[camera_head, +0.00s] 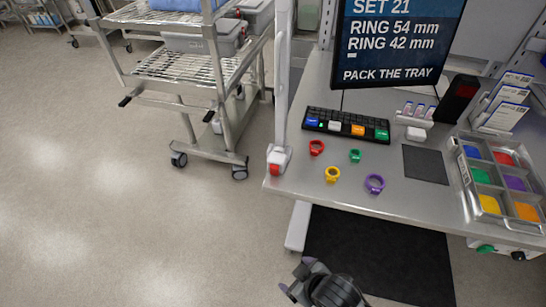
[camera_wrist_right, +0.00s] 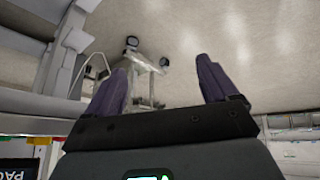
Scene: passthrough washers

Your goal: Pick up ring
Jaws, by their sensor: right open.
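Several rings with small tabs lie on the grey table: a red ring (camera_head: 315,153), a green ring (camera_head: 355,160), a yellow ring (camera_head: 331,180) and a purple ring (camera_head: 377,191). My right gripper (camera_head: 297,277) is at the bottom of the head view, off the table's front edge and well apart from the rings. Its purple fingers stand open and empty in the right wrist view (camera_wrist_right: 160,80). No ring shows in that view. My left gripper is not in view.
The monitor (camera_head: 395,40) reads "RING 54 mm", "RING 42 mm" and "PACK THE TRAY". A keyboard (camera_head: 345,127) lies behind the rings. A dark pad (camera_head: 425,164) and a compartment tray (camera_head: 464,182) with coloured sections are at right. A white post (camera_head: 280,110) rises at the table's left corner.

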